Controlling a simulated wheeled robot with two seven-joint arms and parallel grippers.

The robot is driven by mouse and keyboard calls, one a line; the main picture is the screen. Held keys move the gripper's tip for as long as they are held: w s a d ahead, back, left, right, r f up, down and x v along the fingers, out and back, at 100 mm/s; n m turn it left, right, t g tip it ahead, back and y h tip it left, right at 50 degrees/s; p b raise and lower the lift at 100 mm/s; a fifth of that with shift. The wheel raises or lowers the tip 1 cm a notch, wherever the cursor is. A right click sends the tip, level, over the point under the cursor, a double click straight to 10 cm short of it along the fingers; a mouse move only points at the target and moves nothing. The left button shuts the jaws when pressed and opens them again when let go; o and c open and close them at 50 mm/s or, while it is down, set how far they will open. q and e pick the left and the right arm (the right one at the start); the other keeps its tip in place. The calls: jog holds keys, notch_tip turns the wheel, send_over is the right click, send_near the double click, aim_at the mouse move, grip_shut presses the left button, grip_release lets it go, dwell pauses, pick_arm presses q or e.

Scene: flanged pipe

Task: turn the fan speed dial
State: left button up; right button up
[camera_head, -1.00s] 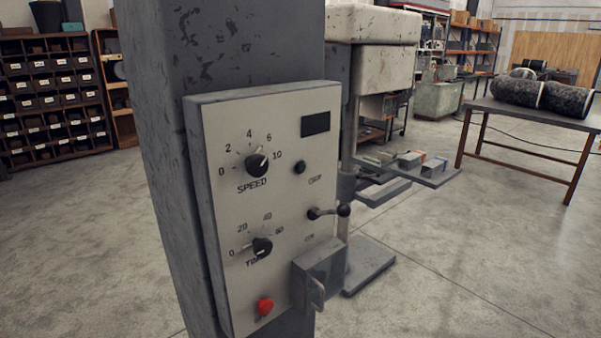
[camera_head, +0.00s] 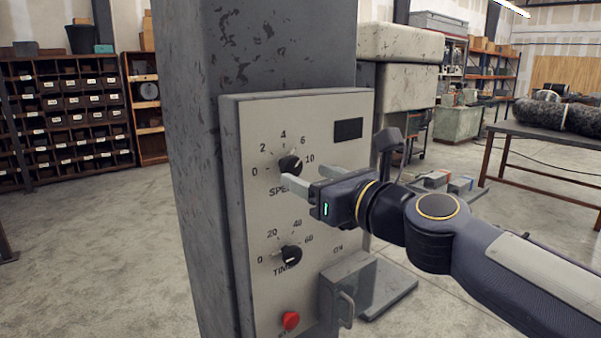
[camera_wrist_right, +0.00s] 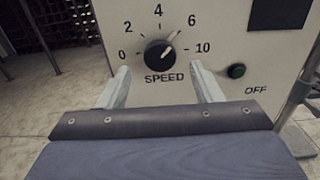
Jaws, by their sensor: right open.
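The speed dial (camera_head: 290,165) is a round black knob with a pale pointer line, marked SPEED with numbers from 0 to 10, on the upper part of a light panel (camera_head: 262,222). In the right wrist view the dial (camera_wrist_right: 160,54) has its pointer toward the upper right, near the 6. My right gripper (camera_head: 304,177) is open in front of the panel. Its two fingers (camera_wrist_right: 160,76) lie left and right of the dial in the wrist view, with the dial between and beyond them; contact is not visible. My left gripper is not in view.
A timer dial (camera_head: 290,254), a red button (camera_head: 290,320) and a box with a handle (camera_head: 345,300) are lower on the panel. A green button (camera_wrist_right: 236,71) sits right of the speed dial. A grey column (camera_head: 190,150) carries the panel. A table (camera_head: 535,135) stands at right.

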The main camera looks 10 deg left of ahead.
aim_at(294, 170)
jog(key=shift+x, duration=1.8)
jog(key=c, duration=1)
